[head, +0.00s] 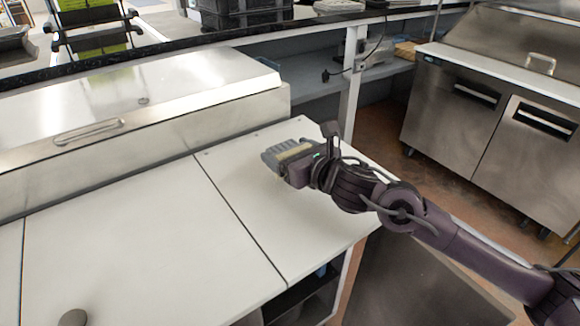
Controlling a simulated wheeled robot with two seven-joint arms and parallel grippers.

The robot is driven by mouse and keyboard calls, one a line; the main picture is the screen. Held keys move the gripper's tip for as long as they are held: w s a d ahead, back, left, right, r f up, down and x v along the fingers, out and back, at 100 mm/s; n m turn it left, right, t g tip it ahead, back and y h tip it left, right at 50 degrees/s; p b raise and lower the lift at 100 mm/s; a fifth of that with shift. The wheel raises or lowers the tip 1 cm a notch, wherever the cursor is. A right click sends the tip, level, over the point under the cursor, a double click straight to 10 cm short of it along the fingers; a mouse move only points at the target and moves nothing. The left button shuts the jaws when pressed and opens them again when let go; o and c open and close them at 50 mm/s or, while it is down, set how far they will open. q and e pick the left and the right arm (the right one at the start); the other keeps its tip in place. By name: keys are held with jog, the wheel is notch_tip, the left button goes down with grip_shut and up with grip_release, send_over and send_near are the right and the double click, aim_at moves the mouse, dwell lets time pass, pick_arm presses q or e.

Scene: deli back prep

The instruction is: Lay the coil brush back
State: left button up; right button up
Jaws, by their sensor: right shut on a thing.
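My right gripper (279,160) is above the white worktop, near its back right part. It is shut on the coil brush (294,152), which shows as a pale beige strip between the grey finger parts. Most of the brush is hidden by the gripper, and I cannot tell whether it touches the worktop.
The white worktop (130,240) is mostly clear, with a seam across it. A steel lidded unit (150,110) runs along its back. A small dark rounded thing (72,318) shows at the bottom left edge. Steel cabinets (490,110) stand across the aisle at right.

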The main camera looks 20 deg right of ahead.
jog(key=shift+f, duration=1.8)
jog(key=shift+f+b, duration=0.2)
jog(key=shift+b, duration=0.15)
jog(key=o, duration=1.1)
jog(key=shift+c, duration=0.2)
jog(key=shift+r, duration=0.15)
